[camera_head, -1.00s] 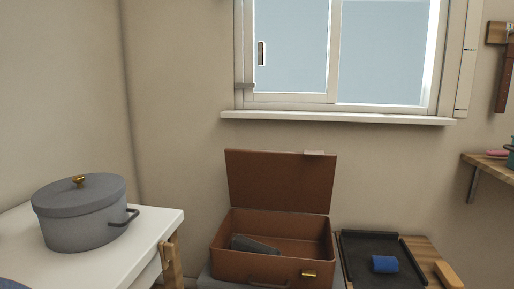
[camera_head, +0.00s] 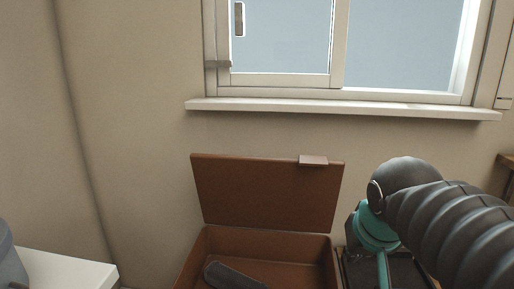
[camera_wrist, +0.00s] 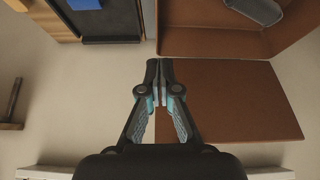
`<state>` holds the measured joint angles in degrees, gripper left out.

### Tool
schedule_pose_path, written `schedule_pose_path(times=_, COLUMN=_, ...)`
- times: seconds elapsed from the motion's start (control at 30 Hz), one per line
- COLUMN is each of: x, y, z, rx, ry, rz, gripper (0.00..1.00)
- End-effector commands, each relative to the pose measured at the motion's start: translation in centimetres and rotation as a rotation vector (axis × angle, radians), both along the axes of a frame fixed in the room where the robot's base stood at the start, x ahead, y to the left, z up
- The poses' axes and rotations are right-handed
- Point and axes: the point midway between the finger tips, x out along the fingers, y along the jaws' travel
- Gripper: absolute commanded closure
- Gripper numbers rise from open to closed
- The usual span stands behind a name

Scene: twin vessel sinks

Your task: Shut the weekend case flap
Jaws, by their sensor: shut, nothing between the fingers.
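The brown weekend case (camera_head: 215,242) stands open at the bottom of the head view, its front cut off by the frame. Its flap (camera_head: 265,195) stands up at the back, leaning slightly, with a small pale tab on its top edge. In the wrist view the flap (camera_wrist: 240,100) fills the lower right and the case (camera_wrist: 210,42) lies above it. My gripper (camera_wrist: 160,68) is shut and empty. Its tips overlap the flap's left side near the hinge line there; I cannot tell whether they touch. In the head view my arm is at the right, over the tray.
A dark item (camera_head: 232,277) lies inside the case. A black tray (camera_wrist: 110,25) with a blue roll (camera_wrist: 84,4) is beside the case. A window sill (camera_head: 340,108) juts from the wall above the flap. A white table (camera_head: 65,270) is at the lower left.

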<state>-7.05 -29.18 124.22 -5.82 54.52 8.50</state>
Motion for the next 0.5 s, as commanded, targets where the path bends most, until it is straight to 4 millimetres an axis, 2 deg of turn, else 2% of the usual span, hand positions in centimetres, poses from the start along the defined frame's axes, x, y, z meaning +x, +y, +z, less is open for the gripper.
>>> schedule_pose_path(times=0.03, x=2.4, y=1.2, z=2.0, rx=-0.004, ry=-0.009, rz=0.009, gripper=1.0)
schedule_pose_path(times=0.2, x=9.5, y=4.9, z=7.5, rx=-0.012, ry=-0.055, rz=0.003, gripper=1.0)
schedule_pose_path(times=0.4, x=17.2, y=10.8, z=12.4, rx=-0.011, ry=-0.118, rz=-0.012, gripper=1.0)
schedule_pose_path(times=0.5, x=20.3, y=14.1, z=14.1, rx=-0.003, ry=-0.15, rz=-0.021, gripper=1.0)
